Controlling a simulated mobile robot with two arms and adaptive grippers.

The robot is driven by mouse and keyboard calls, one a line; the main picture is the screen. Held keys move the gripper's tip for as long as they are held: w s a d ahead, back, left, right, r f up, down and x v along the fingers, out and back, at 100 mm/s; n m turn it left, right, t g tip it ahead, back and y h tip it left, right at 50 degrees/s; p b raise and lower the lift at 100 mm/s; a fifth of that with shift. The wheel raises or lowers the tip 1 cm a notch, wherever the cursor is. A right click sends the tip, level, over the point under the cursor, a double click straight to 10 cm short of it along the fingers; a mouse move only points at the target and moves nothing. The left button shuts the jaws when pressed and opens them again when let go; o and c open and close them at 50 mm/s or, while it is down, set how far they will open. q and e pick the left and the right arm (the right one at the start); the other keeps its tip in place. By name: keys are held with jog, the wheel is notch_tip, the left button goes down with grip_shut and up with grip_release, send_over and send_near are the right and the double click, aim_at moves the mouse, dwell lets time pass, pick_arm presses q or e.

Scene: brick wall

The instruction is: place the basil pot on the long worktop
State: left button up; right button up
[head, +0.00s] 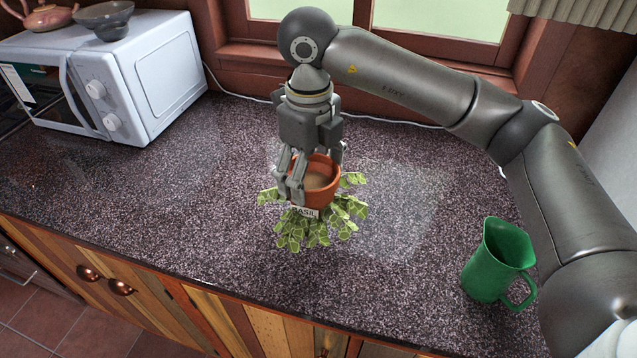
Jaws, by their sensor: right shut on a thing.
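The basil pot (325,190) is a terracotta pot with green leaves and a small label reading BASIL, near the middle of the head view. Its leaves spread out below and beside the pot in the picture, so it looks tipped or turned over rather than upright. My right gripper (302,178) comes down from above and is shut on the pot's side. The pot is over the long worktop (190,190), a dark speckled surface. I cannot tell whether the leaves touch the worktop. My left gripper is not in view.
A green jug (496,264) stands at the right near the front edge, close to my right arm. A white microwave (150,75) with a grey bowl (104,18) and a pink teapot (40,14) on top stands at the back left. The worktop left of the pot is clear.

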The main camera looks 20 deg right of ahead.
aim_at(317, 173)
jog(key=f, duration=0.1)
jog(key=w+d+f, duration=0.1)
jog(key=w+f, duration=0.1)
jog(key=shift+w+d+f+p, duration=0.15)
jog(key=shift+d+f+p, duration=0.05)
jog(key=shift+d+p, duration=0.2)
notch_tip(317, 173, down, 3)
jog(key=shift+w+d+p, duration=0.15)
jog(key=shift+p, duration=0.6)
jog(key=shift+f, duration=0.3)
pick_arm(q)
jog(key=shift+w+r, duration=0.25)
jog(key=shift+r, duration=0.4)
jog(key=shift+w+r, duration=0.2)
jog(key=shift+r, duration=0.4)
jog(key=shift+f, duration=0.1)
pick_arm(e)
jog(key=shift+f, duration=0.1)
jog(key=shift+f+b, duration=0.1)
jog(key=shift+b, duration=0.25)
jog(key=o, duration=2.1)
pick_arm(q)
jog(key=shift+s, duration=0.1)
